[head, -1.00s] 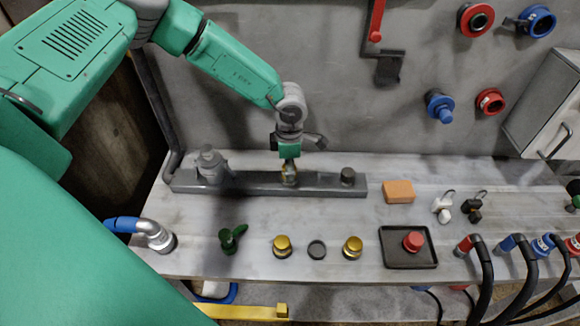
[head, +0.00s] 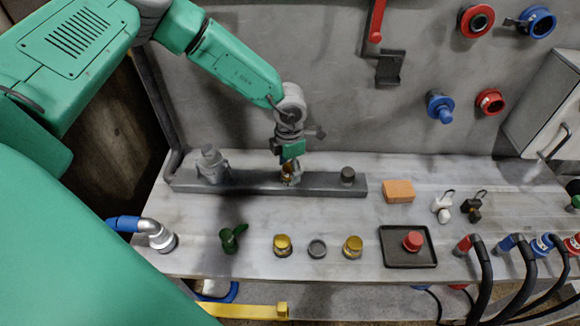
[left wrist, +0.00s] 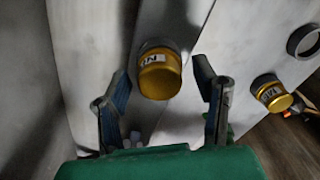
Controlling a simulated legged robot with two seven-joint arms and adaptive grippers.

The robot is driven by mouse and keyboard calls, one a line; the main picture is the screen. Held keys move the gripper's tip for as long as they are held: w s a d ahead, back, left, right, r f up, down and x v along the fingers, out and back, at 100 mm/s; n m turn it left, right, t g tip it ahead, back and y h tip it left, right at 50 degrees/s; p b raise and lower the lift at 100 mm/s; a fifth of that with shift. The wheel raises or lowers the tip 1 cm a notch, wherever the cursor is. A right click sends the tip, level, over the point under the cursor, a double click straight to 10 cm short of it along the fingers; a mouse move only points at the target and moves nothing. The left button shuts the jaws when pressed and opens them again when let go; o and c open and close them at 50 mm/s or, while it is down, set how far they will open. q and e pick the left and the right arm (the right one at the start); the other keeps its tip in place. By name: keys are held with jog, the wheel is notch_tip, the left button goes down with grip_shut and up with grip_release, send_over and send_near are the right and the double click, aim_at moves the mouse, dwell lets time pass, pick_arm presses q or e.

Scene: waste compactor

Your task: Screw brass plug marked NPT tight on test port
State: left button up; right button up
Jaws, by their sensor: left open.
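A brass plug (left wrist: 160,76) with a white label, of which the letters "N" and perhaps "P" show, sits on the test port of the dark bar (head: 250,184). My left gripper (left wrist: 163,72) is open, with one finger on each side of this plug and a gap to both. In the head view the left gripper (head: 290,174) points down over the middle port and partly hides the brass plug (head: 288,178). How far the plug is threaded cannot be seen. My right gripper is not in view.
Two more brass plugs (head: 282,245) (head: 352,247) stand in front of the bar, with a dark ring (head: 317,249) between them. A green fitting (head: 232,238) lies left. A grey fitting (head: 211,165) and a dark cap (head: 347,176) are on the bar. An orange block (head: 399,191) lies right.

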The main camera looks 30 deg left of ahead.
pick_arm(q)
jog(key=n, duration=1.1)
jog(key=shift+n, duration=0.4)
jog(key=n, duration=0.3)
jog(key=shift+n, duration=0.4)
grip_shut()
jog(key=m, duration=0.5)
